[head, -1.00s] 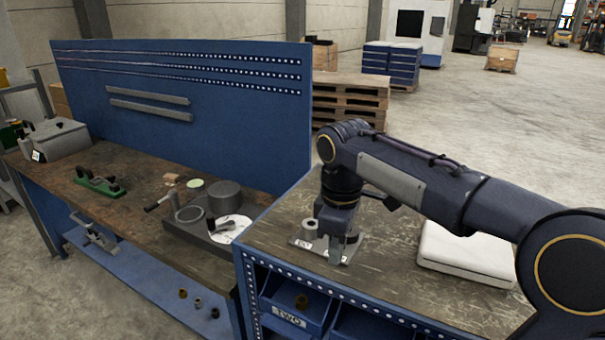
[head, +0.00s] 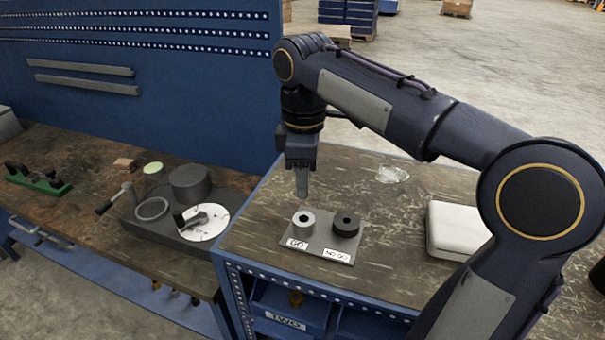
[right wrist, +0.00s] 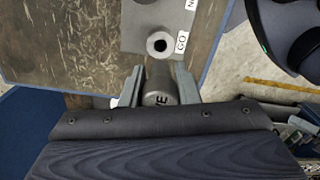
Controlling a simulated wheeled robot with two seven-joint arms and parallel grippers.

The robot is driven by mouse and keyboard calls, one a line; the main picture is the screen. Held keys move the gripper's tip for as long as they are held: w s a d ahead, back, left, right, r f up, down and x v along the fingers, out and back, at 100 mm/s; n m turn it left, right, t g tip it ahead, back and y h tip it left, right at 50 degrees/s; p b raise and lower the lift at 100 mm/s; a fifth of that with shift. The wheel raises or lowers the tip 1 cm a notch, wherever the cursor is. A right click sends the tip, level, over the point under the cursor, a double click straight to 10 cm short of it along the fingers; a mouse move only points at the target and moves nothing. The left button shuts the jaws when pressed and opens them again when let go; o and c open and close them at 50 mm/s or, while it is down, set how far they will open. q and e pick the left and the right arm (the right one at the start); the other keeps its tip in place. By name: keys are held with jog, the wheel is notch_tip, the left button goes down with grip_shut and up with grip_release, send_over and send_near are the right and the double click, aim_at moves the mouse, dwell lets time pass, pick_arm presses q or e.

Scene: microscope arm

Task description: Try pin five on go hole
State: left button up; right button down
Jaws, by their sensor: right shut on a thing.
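My right gripper (head: 302,190) is shut on a grey cylindrical pin (right wrist: 158,84), held above the bench top. In the head view I cannot tell the pin from the fingers. The go block (head: 303,222), a light grey cylinder with a hole in its top, stands on a grey plate (head: 322,240) behind a "GO" label. The go block also shows in the right wrist view (right wrist: 158,42), just beyond the pin's end and apart from it. My left gripper is not in view.
A dark no-go block (head: 346,223) stands right of the go block on the same plate. A white case (head: 456,230) lies to the right. A blue bin (head: 289,312) marked "TWO" hangs below the bench edge. A dark fixture (head: 188,212) stands on the left bench.

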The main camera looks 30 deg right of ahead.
jog(key=shift+r, duration=0.15)
jog(key=shift+f+b, duration=1.85)
jog(key=shift+f, duration=1.15)
jog(key=shift+p, duration=0.7)
jog(key=shift+f+b, duration=0.35)
jog(key=shift+f, duration=0.3)
jog(key=shift+r, duration=0.1)
dwell(1.1)
jog(key=shift+r+p, duration=3.45)
jog(key=shift+p, duration=0.1)
